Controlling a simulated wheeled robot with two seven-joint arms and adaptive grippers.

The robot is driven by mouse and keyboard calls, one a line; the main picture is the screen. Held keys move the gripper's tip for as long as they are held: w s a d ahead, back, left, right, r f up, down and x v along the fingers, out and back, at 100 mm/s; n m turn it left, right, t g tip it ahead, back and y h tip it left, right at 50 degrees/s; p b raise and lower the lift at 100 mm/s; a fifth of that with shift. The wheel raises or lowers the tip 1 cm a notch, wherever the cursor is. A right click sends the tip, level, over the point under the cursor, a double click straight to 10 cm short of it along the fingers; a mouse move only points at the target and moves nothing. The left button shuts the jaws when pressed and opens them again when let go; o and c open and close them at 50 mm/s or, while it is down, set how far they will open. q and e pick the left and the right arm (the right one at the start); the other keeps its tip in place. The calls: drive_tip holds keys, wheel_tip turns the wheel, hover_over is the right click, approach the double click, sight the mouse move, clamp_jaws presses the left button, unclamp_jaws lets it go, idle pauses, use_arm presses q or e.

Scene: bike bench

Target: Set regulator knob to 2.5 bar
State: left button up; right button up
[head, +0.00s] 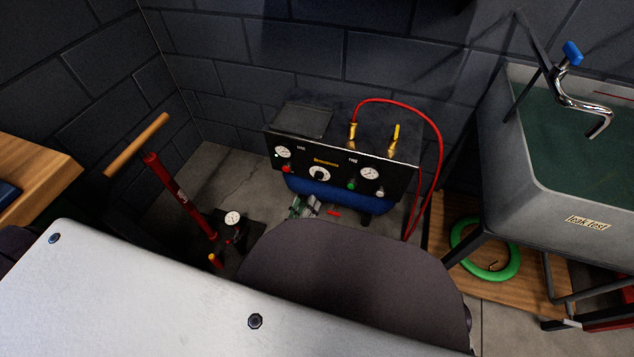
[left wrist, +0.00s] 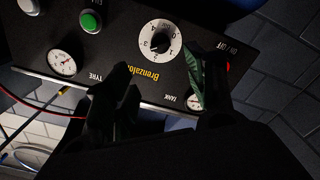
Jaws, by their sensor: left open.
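The regulator knob (head: 319,174) is a small dark knob on a white numbered dial, in the middle of the black compressor panel (head: 398,157). In the left wrist view the knob (left wrist: 160,42) shows from above with its dial turned; I cannot read its exact setting. My left gripper (head: 306,206) is just below and in front of the panel, partly hidden by a dark rounded shape. In the left wrist view its open fingers (left wrist: 165,82) are spread and empty, and the knob lies beyond them, apart from them. My right gripper is not in view.
Gauges (head: 283,152), a green button (head: 351,184) and a red one flank the knob. A red hose (head: 438,130) loops off the compressor's right side. A red floor pump (head: 180,195) stands left, a grey sink (head: 560,205) right. Floor between pump and compressor is partly clear.

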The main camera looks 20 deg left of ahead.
sight(317, 179)
use_arm(q)
drive_tip(key=w+b, duration=0.3)
drive_tip(key=w, duration=0.6)
drive_tip(key=shift+w+d+f, duration=0.1)
drive_tip(key=shift+w+d, duration=0.05)
drive_tip(key=shift+w, duration=0.2)
drive_tip(key=shift+w+b, duration=0.35)
drive_tip(key=shift+w, duration=0.45)
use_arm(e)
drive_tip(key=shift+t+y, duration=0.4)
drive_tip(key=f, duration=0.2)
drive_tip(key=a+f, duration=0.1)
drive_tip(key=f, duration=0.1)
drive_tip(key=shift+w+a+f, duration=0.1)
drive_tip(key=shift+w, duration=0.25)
use_arm(q)
drive_tip(key=shift+d, duration=0.1)
drive_tip(key=c, duration=1)
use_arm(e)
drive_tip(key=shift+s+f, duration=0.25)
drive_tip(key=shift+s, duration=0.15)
